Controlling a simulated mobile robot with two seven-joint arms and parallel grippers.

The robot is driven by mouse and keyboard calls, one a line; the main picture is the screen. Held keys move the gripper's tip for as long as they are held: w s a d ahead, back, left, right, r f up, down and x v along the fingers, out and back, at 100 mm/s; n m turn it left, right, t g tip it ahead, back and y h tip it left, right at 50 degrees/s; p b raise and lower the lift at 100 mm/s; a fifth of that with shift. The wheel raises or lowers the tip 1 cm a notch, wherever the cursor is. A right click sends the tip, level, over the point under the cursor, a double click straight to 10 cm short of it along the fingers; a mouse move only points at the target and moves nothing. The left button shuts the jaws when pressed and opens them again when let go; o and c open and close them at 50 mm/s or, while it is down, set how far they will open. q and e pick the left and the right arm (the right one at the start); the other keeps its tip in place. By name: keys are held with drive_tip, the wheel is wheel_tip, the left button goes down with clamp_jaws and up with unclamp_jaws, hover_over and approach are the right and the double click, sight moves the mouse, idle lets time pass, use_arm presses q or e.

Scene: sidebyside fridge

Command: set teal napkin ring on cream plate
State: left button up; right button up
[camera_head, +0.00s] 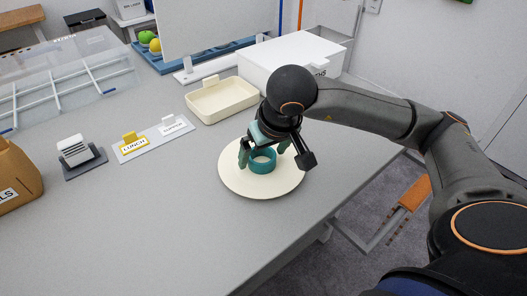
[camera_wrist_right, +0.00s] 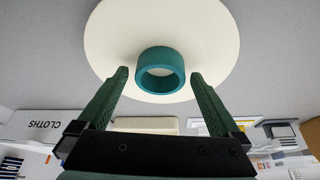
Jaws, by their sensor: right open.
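The teal napkin ring (camera_head: 262,160) rests on the cream plate (camera_head: 288,184), a little toward its far side, on the grey table. In the right wrist view the ring (camera_wrist_right: 160,72) stands on the plate (camera_wrist_right: 215,35) with its hole visible. My right gripper (camera_head: 263,150) is over the plate with its green fingers on either side of the ring. In the wrist view the fingers (camera_wrist_right: 160,76) are spread, with gaps between them and the ring. My left gripper does not show.
A cream tray (camera_head: 222,101) and a white box (camera_head: 292,60) stand behind the plate. A yellow-clipped LUNCH sign (camera_head: 133,145) and a card holder (camera_head: 77,153) are to the left. A brown container (camera_head: 14,178) stands at the left edge. The table in front of the plate is clear.

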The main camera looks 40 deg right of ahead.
drive_tip(key=shift+r, duration=0.35)
use_arm(q)
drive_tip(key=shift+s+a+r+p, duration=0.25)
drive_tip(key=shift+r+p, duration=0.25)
drive_tip(key=shift+p, duration=0.5)
use_arm(e)
drive_tip(key=v, duration=1.1)
drive_tip(key=shift+s+r, duration=0.25)
